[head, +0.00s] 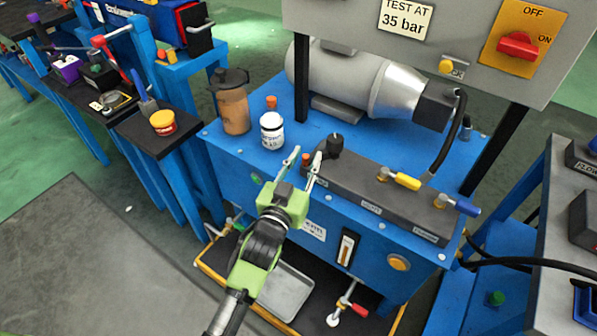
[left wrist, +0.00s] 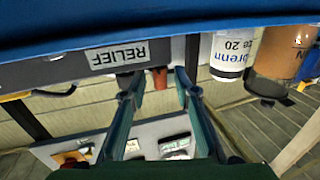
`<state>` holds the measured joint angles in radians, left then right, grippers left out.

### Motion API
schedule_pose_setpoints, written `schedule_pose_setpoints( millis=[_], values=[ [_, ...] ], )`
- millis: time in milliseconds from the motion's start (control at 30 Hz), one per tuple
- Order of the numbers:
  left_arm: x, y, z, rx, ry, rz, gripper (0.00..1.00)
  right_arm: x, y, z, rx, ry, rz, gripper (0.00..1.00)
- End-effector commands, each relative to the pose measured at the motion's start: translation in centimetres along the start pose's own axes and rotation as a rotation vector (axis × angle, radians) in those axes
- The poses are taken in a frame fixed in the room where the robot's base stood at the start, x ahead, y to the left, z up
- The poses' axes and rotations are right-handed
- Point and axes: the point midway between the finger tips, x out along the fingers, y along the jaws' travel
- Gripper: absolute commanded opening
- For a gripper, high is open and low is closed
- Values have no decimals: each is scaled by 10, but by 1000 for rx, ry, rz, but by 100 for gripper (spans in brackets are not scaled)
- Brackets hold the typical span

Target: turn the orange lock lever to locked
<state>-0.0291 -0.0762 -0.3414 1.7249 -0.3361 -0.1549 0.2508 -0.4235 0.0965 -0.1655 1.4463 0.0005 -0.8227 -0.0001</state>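A small orange-red part, apparently the lock lever (head: 306,158), stands at the left end of the dark valve block (head: 400,207), beside a black knob (head: 335,145). It also shows in the left wrist view (left wrist: 160,77), next to the label RELIEF (left wrist: 118,55). My left gripper (head: 305,168) is open, with its fingertips on either side of the orange part. In the left wrist view the two fingers (left wrist: 158,88) are apart and the orange part shows between them; contact cannot be told. The lever's exact angle is unclear. My right gripper is not in view.
A white bottle (head: 272,131) and a brown jug (head: 233,108) stand left of the gripper on the blue bench (head: 215,140). Yellow and blue handles (head: 407,181) project from the block further right. A grey motor (head: 345,80) sits behind. A grey panel (head: 440,35) overhangs the back.

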Motion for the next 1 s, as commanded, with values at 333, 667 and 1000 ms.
schedule_pose_setpoints(
  millis=[333,667,1000],
  values=[
    [-69,0,2,-1,-4,1,28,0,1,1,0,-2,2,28],
    [-111,1,1,-1,-2,1,28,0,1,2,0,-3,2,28],
    [-113,0,0,0,-1,1,26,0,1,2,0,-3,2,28]
  ],
)
